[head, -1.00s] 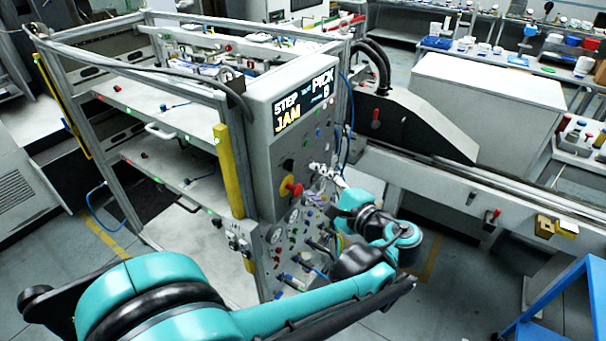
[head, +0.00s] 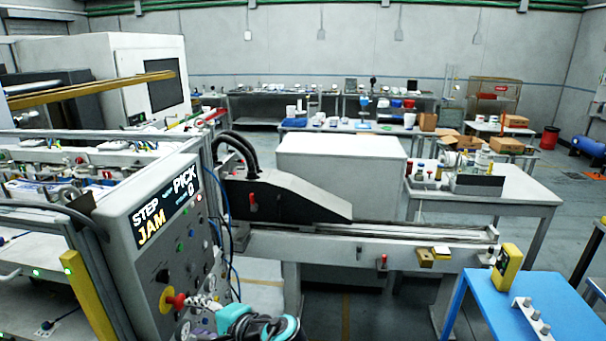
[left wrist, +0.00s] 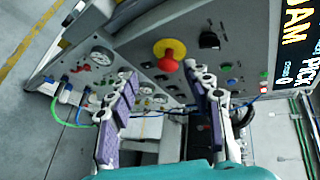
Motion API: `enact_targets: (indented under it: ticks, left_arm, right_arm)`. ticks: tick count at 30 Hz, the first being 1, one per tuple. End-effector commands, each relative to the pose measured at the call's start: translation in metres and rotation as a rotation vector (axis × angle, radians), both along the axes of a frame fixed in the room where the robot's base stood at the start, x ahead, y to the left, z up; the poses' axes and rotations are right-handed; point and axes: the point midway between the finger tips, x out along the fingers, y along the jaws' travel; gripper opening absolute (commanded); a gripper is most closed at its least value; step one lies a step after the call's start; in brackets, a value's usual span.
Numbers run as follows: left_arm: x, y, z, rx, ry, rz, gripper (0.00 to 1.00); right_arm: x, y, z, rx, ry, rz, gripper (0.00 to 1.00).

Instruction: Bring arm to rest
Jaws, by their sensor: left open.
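My left gripper (head: 205,303) shows at the bottom of the head view, in front of the control panel (head: 150,270) and near the red knob with a yellow base (head: 173,301). In the left wrist view my left gripper (left wrist: 160,75) is open, its two purple-padded fingers apart with nothing between them. The red and yellow knob (left wrist: 168,55) shows beyond the fingertips; I see no clear contact. Most of my left arm is cut off by the lower edge of the head view. My right gripper is not in view.
The panel's display (head: 165,210) reads STEP, PICK and JAM. A conveyor rail (head: 400,236) runs to the right of the machine. A blue table (head: 490,310) with a yellow device (head: 507,268) stands at lower right. Gauges and hoses (left wrist: 75,110) line the panel.

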Motion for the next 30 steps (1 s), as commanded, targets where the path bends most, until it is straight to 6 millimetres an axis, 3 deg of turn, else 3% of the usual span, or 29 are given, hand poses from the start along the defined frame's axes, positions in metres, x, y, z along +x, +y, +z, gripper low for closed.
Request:
enact_targets:
  ticks: [1, 2, 6, 10, 15, 18, 30]
  left_arm:
    - [-0.016, 0.009, -0.032, -0.117, -0.003, 0.011, 0.5]
    - [-0.025, 0.011, -0.048, -0.201, -0.01, 0.016, 0.5]
    - [-0.067, -0.003, -0.12, -0.623, -0.092, 0.073, 0.5]
    - [-0.094, -0.033, -0.16, -0.966, -0.211, 0.149, 0.5]
    - [-0.107, -0.061, -0.177, -1.252, -0.343, 0.234, 0.5]
    - [-0.109, -0.069, -0.178, -1.326, -0.38, 0.256, 0.5]
    - [-0.109, -0.071, -0.177, -1.346, -0.388, 0.262, 0.5]
  right_arm:
    - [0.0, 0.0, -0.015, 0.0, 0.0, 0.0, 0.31]
    - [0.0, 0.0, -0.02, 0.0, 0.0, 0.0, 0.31]
    - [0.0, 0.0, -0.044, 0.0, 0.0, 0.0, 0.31]
    - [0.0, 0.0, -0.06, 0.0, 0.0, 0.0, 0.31]
    - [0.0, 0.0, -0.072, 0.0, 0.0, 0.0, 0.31]
    - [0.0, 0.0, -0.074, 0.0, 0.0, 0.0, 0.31]
    - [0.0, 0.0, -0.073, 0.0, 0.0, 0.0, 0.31]
